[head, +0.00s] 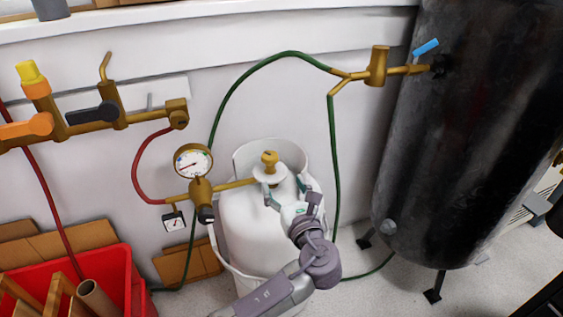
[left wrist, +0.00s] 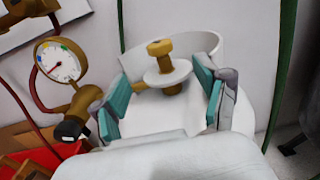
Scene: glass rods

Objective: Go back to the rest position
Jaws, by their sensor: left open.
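My left gripper (head: 286,196) is in front of the upper part of a white gas cylinder (head: 250,225). Its teal-padded fingers are spread apart, and it holds nothing. In the left wrist view the gripper (left wrist: 158,103) shows its fingers on either side of the cylinder's brass valve (left wrist: 158,62), which stands farther off between them. The same valve shows in the head view (head: 269,162), just above the gripper. I cannot tell whether a finger touches the cylinder. My right gripper is not in view.
A pressure gauge (head: 193,161) on brass fittings stands left of the cylinder. A brass manifold (head: 90,118) is on the wall. A large dark tank (head: 455,150) stands at right. Green hose (head: 334,165) loops behind the cylinder. A red crate (head: 117,285) is at lower left.

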